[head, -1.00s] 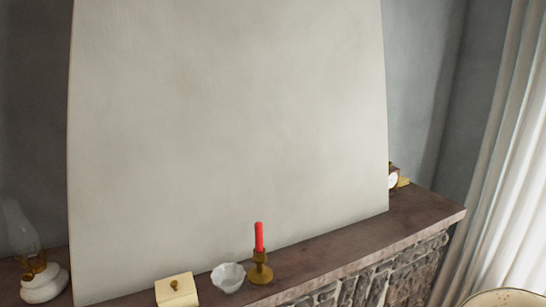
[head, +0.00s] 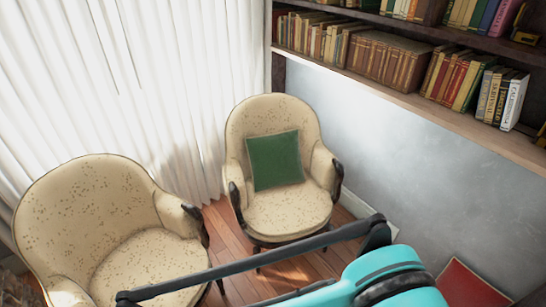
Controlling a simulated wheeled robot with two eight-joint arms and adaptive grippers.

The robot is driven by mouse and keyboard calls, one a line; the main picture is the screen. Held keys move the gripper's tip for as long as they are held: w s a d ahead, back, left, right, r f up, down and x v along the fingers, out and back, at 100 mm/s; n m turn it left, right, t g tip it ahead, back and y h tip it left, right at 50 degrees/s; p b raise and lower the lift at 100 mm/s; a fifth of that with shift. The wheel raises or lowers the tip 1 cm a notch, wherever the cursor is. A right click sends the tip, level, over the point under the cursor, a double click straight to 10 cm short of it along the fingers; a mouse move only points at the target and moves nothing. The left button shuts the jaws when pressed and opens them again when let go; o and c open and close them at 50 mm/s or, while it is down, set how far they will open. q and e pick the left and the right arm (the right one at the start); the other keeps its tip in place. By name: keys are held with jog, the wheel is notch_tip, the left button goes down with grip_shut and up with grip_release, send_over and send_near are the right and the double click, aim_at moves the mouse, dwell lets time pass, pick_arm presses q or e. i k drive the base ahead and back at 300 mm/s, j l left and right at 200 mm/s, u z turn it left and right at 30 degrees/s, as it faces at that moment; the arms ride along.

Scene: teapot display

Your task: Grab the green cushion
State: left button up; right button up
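The green cushion (head: 275,160) rests on the seat of a cream patterned armchair (head: 290,212), leaning against its backrest. The armchair stands by the white curtain, near the middle of the head view. Neither of my grippers shows in this view. A turquoise and black arm part of mine crosses the bottom, clear of the cushion in the picture.
A second cream armchair (head: 95,225) stands at the left, beside the first. Bookshelves (head: 420,85) full of books line the upper right wall. A red flat object (head: 468,285) is at the lower right. Some wooden floor (head: 222,235) shows between the chairs.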

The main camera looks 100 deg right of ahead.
aim_at(275, 159)
jog(key=k+z, duration=0.2)
jog(key=z, duration=0.2)
jog(key=k+l+z, duration=0.1)
jog(key=z, duration=0.3)
jog(key=k+l+z, duration=0.15)
jog(key=z, duration=0.25)
jog(key=k+z, duration=0.1)
jog(key=z, duration=1.85)
jog(key=i+l+z, duration=0.35)
jog(key=i, duration=0.8)
jog(key=i+z, duration=0.35)
jog(key=i, duration=0.75)
